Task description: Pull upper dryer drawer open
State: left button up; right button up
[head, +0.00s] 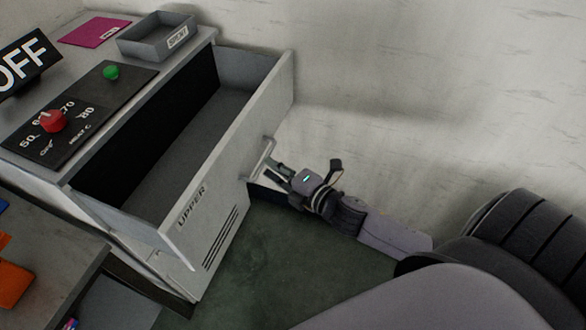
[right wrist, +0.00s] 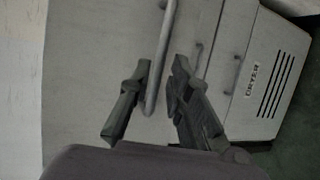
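The grey upper dryer drawer (head: 228,160), marked UPPER, stands pulled well out of the dryer, and its empty inside shows. Its bar handle (head: 265,155) is on the drawer front. My right gripper (head: 277,172) is at the handle from the right. In the right wrist view the handle (right wrist: 160,60) runs between the two fingers of my right gripper (right wrist: 161,68). The fingers are apart, with a visible gap beside the bar, so they are around the handle and not closed on it. My left gripper is not in view.
The dryer top holds a control panel (head: 92,112) with a red knob and green button, a grey tray (head: 157,37) and a magenta sheet (head: 94,32). A bench (head: 62,262) is at lower left. Dark floor (head: 300,265) lies before the drawer; a pale wall (head: 430,80) is behind.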

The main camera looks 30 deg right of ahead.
jog(key=v, duration=0.7)
jog(key=shift+s, duration=0.4)
jog(key=shift+d, duration=0.1)
jog(key=s+d+f+m+g+h, duration=0.1)
jog(key=s+d+f+m+g, duration=0.15)
jog(key=f, duration=0.75)
jog(key=s+d+f+m+g+h, duration=0.15)
jog(key=f+m, duration=0.25)
jog(key=f, duration=0.5)
jog(key=s+d+f+m+g+h, duration=0.2)
jog(key=s+d+f+m, duration=0.1)
jog(key=f, duration=0.7)
jog(key=s+a+f+m+g, duration=0.2)
jog(key=s+f+m, duration=0.1)
jog(key=s+f, duration=0.4)
jog(key=s+a+f+m+g, duration=0.3)
jog(key=s+f, duration=0.4)
jog(key=s, duration=0.3)
jog(key=s+a+f+m+g, duration=0.2)
jog(key=s+f+m+g, duration=0.1)
jog(key=s+f, duration=0.4)
jog(key=s+m, duration=0.1)
jog(key=s, duration=0.1)
jog(key=shift+s+a+f, duration=0.2)
jog(key=shift+s+a, duration=0.15)
jog(key=shift+y, duration=0.25)
